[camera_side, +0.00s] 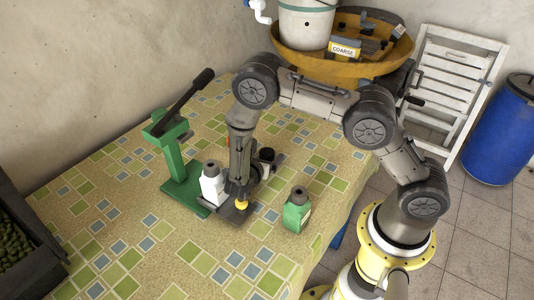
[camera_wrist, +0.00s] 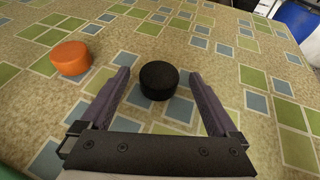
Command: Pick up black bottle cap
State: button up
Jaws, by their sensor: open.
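The black bottle cap (camera_wrist: 158,80) is a short round disc on the patterned tablecloth in the wrist view. My gripper (camera_wrist: 159,75) is open, with one finger on each side of the cap. The cap sits between the finger ends, with a gap showing on both sides, so it is not gripped. In the side view my gripper is low over the table, partly hidden by my own arm. A dark round piece beside it there looks like the cap, but I cannot be sure.
An orange cap (camera_wrist: 70,58) lies left of the black cap. In the side view, a green lever press (camera_side: 183,180), a white bottle (camera_side: 212,186) and a green bottle (camera_side: 297,211) stand on the table. A dark crate (camera_side: 38,245) is at the left. The table's front left is clear.

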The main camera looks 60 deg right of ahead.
jog(key=c, duration=1.4)
jog(key=shift+r, duration=0.1)
